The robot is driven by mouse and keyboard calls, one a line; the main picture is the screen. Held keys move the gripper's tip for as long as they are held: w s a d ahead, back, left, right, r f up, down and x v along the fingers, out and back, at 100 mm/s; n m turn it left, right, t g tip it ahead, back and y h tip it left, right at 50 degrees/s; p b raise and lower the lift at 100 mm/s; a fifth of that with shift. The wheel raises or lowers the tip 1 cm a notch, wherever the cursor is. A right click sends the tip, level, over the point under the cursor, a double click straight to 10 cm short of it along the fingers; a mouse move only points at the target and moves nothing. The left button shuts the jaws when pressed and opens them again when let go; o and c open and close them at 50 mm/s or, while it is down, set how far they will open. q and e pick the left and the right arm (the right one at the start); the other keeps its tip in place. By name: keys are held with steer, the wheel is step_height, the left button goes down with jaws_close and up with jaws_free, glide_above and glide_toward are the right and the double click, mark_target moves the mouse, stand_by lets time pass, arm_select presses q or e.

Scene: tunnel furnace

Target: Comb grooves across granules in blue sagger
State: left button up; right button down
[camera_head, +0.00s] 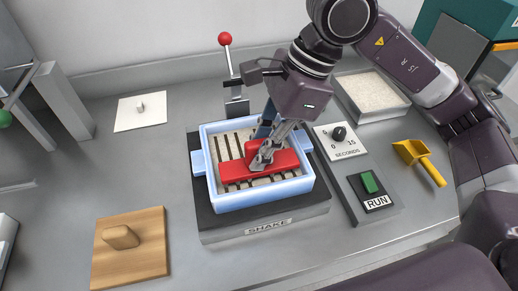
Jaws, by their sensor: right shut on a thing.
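The blue sagger (264,198) sits on a dark shaker base labelled SHAKE (262,226). Pale granules (236,142) lie inside it, with several dark grooves running from back to front. My right gripper (265,158) reaches down into the sagger from above. It is shut on the red comb (238,172), which lies crosswise over the granules near the middle. The comb's lower edge and any teeth are hidden. My left gripper is not in view.
A wooden board with a knob (104,267) lies front left. A white plate (126,124) is back left. A red-knobbed lever (225,40) stands behind the sagger. To the right are a seconds dial (352,150), a green RUN button (370,182), a yellow scoop (411,152) and a granule tray (373,92).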

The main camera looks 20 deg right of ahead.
step_height(320, 180, up, 2)
steer(key=shift+r+p, duration=0.25)
steer(key=shift+p, duration=0.4)
steer(key=shift+r+p, duration=1.5)
steer(key=shift+r, duration=1.05)
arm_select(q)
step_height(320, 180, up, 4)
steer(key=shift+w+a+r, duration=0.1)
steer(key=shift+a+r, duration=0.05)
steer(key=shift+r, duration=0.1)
